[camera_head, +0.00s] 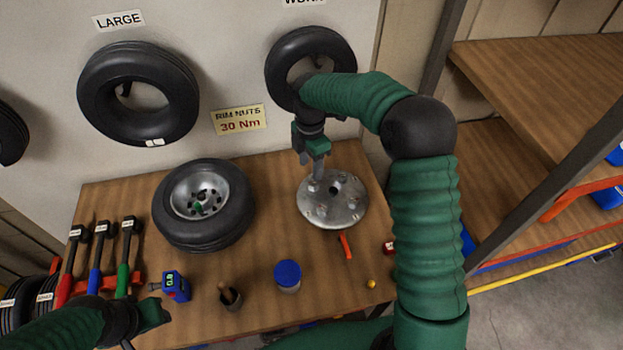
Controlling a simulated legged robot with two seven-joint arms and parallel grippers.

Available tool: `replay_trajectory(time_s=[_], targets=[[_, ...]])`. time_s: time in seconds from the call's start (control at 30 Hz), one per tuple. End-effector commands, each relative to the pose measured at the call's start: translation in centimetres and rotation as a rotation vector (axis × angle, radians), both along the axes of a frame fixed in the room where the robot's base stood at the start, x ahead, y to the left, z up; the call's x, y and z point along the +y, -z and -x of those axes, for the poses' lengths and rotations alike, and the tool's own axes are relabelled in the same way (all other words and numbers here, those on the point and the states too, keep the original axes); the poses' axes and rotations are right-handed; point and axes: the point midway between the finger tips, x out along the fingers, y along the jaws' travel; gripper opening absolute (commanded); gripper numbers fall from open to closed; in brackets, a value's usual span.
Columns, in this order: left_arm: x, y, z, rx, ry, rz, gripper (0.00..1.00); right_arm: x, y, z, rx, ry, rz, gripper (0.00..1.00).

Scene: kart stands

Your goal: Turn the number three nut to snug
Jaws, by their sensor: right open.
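A round silver metal plate (345,212) lies on the wooden table, with several small nuts or studs around its dark centre hole. My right gripper (317,174) points down at the plate's upper left edge, right by a nut there. It is open, though its fingers look close together from here; I cannot tell whether they touch the nut. No nut numbers are readable, so I cannot tell which nut is number three. My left gripper (158,316) is at the lower left, in front of the table, and its jaws are unclear.
A mounted tyre (203,205) lies left of the plate. Coloured torque wrenches (97,262), a blue gauge (176,286), a dark cup (230,296), a blue-lidded jar (288,276) and an orange-red tool (345,246) are on the table. A shelf (545,85) stands right.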

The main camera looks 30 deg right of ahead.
Motion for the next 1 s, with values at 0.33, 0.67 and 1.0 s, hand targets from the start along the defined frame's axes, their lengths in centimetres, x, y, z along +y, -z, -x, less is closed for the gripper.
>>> replay_trajectory(time_s=[0.33,0.67,1.0], targets=[[0.0,-0.8,0.0,0.000,0.001,0.000,0.36,-0.7,6.8,0.1,0.001,0.004,-0.005,0.49],[0.0,-0.8,0.0,0.000,0.001,0.000,0.36,0.0,7.3,0.1,0.000,0.003,0.002,0.48],[0.0,-0.8,0.0,0.000,0.000,0.000,0.36,-0.5,7.3,0.0,-0.003,0.004,-0.002,0.03]])
